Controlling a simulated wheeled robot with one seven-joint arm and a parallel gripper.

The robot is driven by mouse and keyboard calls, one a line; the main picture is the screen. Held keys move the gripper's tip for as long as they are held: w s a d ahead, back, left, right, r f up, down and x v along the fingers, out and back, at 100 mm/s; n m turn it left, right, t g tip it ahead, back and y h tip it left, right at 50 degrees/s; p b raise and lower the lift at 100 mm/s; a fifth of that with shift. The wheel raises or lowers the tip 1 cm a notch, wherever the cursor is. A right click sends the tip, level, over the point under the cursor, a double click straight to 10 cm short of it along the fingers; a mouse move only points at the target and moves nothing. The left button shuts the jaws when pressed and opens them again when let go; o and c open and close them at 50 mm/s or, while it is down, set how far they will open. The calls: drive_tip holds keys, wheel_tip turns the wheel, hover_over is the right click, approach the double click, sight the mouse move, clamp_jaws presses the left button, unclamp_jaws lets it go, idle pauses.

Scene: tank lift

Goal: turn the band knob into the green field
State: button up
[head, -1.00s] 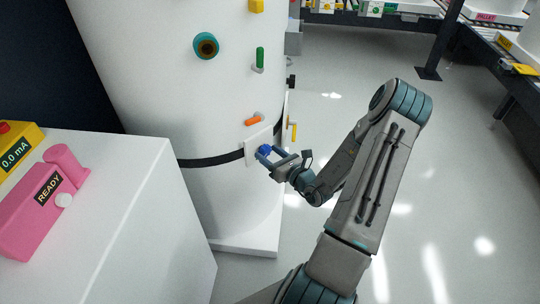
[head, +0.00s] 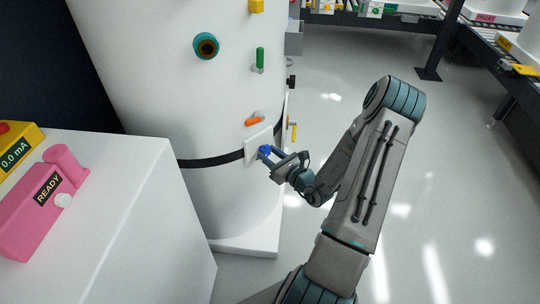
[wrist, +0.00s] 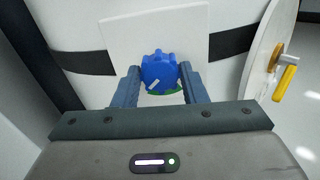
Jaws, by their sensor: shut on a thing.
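The band knob is blue and lobed, with a white pointer mark; it sits on a white plate on the tank's black band. It shows in the wrist view (wrist: 160,71) and in the head view (head: 264,151). In the wrist view the white mark points to the lower left. A strip of the green field (wrist: 172,92) shows just below the knob, partly hidden by it. My gripper (wrist: 159,74) has one finger on each side of the knob and is shut on it; it also shows in the head view (head: 275,157).
The white tank (head: 150,80) carries an orange handle (head: 254,119), a green handle (head: 260,60) and a teal port (head: 206,46). A yellow-handled valve (wrist: 285,83) is right of the plate. A white cabinet (head: 120,220) with a pink READY device (head: 42,205) stands at left. Floor at right is clear.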

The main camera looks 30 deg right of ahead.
drive_tip(key=n+b, duration=0.2)
drive_tip(key=n, duration=0.3)
drive_tip(key=shift+f, duration=0.15)
drive_tip(key=n+b, duration=0.2)
drive_tip(key=n, duration=0.1)
drive_tip(key=shift+n+b, duration=0.7)
drive_tip(key=shift+n, duration=0.1)
drive_tip(key=o, duration=1)
drive_tip(key=shift+c, duration=0.2)
drive_tip(key=shift+s, duration=0.1)
drive_tip(key=p+v, duration=0.1)
drive_tip(key=v, duration=1.2)
drive_tip(key=shift+s+r, duration=0.2)
drive_tip(key=shift+s, duration=0.2)
